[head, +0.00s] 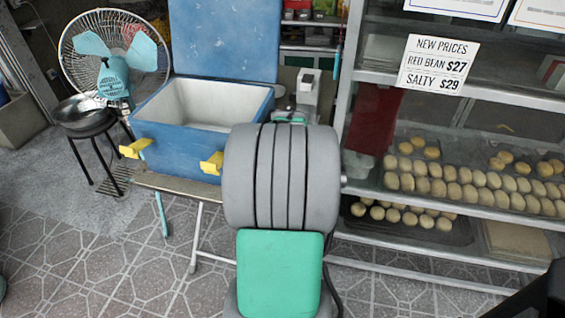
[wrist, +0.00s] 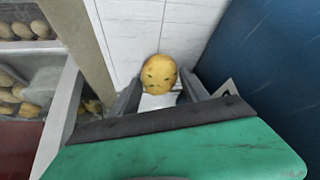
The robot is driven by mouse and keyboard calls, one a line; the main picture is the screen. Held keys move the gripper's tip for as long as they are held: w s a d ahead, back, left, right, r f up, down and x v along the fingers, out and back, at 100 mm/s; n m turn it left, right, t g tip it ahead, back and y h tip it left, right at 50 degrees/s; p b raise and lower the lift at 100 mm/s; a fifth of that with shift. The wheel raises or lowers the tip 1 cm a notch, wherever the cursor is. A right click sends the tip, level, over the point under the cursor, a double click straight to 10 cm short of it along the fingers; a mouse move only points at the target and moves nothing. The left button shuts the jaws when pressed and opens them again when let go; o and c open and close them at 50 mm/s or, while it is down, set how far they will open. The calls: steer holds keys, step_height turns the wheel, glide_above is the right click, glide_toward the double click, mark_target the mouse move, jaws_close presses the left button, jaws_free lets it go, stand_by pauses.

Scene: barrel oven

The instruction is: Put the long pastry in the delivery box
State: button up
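A golden-brown pastry (wrist: 158,72) shows between the fingertips of my gripper (wrist: 159,80) in the wrist view. Its near end looks round, so its length cannot be judged. The fingers lie close against its two sides and appear closed on it. The blue delivery box (head: 179,137) stands open on a small table in the head view, with a pale, empty-looking inside and its blue lid raised behind. My arm covers the box's right front corner. My gripper and the pastry cannot be made out clearly in the head view.
A shelf rack (head: 455,206) with trays of round pastries stands at the right. A fan (head: 114,60) and a metal pan (head: 84,113) on a stand are left of the box. Yellow clasps (head: 212,163) stick out from the box. Tiled floor at front left is clear.

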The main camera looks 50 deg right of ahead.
steer(key=c, duration=1.1)
steer(key=shift+r, duration=0.15)
